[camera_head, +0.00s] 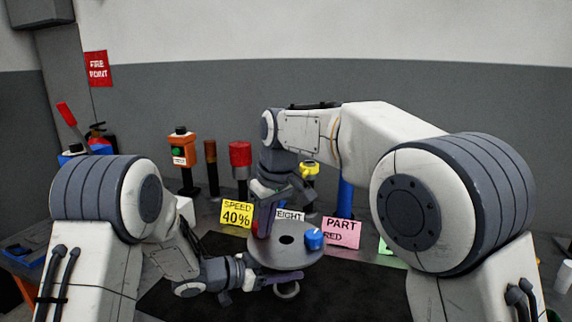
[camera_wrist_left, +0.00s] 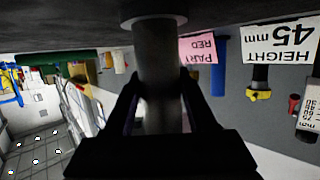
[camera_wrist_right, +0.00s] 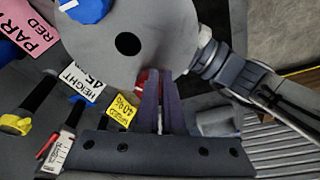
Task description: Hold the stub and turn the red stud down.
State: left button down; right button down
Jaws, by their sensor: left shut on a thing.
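The grey round plate (camera_head: 290,257) of the positioner has a dark centre hole, a blue stud (camera_head: 314,239) at its right and the red stud (camera_head: 255,228) at its left edge. My left gripper (camera_head: 284,281) is below the plate. In the left wrist view it is shut on the grey stub (camera_wrist_left: 160,60) under the plate, one finger on each side. My right gripper (camera_head: 263,215) points down at the red stud. In the right wrist view its fingers (camera_wrist_right: 161,90) stand close together and partly hide the red stud (camera_wrist_right: 141,80); I cannot tell whether they grip it.
Yellow SPEED 40% (camera_head: 237,215), white HEIGHT (camera_head: 291,215) and pink PART RED (camera_head: 341,233) signs stand behind the plate. Behind them are a red-topped post (camera_head: 240,154), an orange button box (camera_head: 183,148) and a blue post (camera_head: 345,197). A dark mat (camera_head: 350,290) lies clear in front right.

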jog(key=shift+s+r, duration=0.1)
jog(key=shift+s, duration=0.2)
jog(key=shift+w+a+v, duration=0.1)
jog(key=shift+w+v, duration=0.05)
jog(key=shift+v, duration=0.8)
jog(key=shift+w+a+v, duration=0.15)
jog(key=shift+w+v, duration=0.05)
jog(key=shift+v, duration=0.75)
jog(key=shift+w+a+v, duration=0.1)
jog(key=shift+w+v, duration=0.05)
jog(key=shift+v, duration=0.85)
jog(key=shift+r, duration=0.15)
jog(key=shift+w+d+f, duration=0.35)
jog(key=shift+w+f, duration=0.05)
jog(key=shift+f, duration=0.6)
jog(key=shift+w+d+f, duration=0.3)
jog(key=shift+w+f, duration=0.05)
jog(key=shift+f, duration=0.7)
jog(key=shift+w+d+f, duration=0.35)
jog(key=shift+w+f, duration=0.05)
jog(key=shift+f, duration=0.6)
